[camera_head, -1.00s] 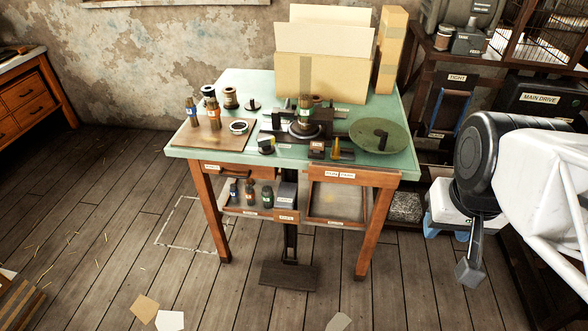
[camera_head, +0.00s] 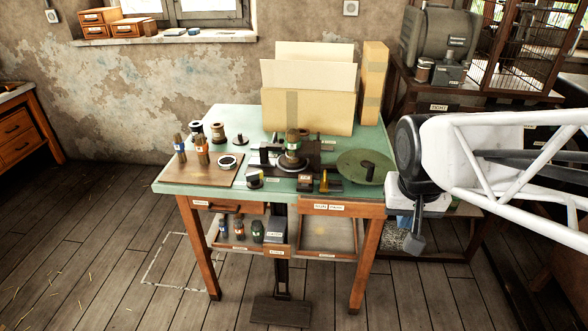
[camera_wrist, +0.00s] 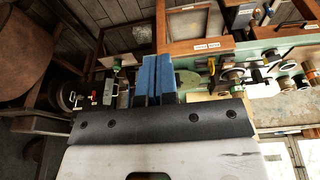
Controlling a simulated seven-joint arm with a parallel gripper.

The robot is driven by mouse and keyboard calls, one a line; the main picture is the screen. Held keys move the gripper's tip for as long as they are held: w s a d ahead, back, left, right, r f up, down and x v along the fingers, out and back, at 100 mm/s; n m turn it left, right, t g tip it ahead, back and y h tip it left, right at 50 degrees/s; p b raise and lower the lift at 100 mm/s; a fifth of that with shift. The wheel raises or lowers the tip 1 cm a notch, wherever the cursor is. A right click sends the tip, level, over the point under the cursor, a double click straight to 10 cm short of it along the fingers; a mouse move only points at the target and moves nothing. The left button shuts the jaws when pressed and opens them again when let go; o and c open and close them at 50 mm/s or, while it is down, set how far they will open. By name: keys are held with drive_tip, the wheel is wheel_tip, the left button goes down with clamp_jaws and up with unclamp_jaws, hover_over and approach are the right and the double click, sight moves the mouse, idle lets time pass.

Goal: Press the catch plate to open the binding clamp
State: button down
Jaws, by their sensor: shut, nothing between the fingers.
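On the green-topped table stands a dark clamp-like device (camera_head: 293,164) with a round base and an upright banded bundle; it appears to be the binding clamp. A dark flat plate (camera_head: 281,312) lies low near the floor under the table front, below a dark upright bar (camera_head: 281,250). No label shows whether it is the catch plate. My gripper (camera_head: 415,243) hangs right of the table, apart from both, pointing down. In the wrist view its blue fingers (camera_wrist: 155,78) are together with nothing between them.
A green disc (camera_head: 365,166) lies at the table's right. A shelf with bottles and a drawer (camera_head: 330,235) sit under the top.

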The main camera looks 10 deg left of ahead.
drive_tip(key=w+a+f, duration=0.3)
drive_tip(key=w+a, duration=0.2)
drive_tip(key=w, duration=0.4)
hover_over(276, 233)
drive_tip(key=s, duration=0.4)
wheel_tip(276, 233, down, 23)
drive_tip(key=shift+w+f+t, duration=0.1)
drive_tip(key=shift+f+t, duration=0.1)
drive_tip(key=shift+t, duration=0.1)
drive_tip(key=shift+d+f, duration=0.1)
drive_tip(key=shift+f, duration=0.05)
drive_tip(key=x, duration=1.2)
drive_tip(key=shift+s+a+f, duration=0.2)
drive_tip(key=shift+s+f, duration=0.05)
drive_tip(key=shift+s, duration=0.1)
drive_tip(key=shift+f, duration=0.65)
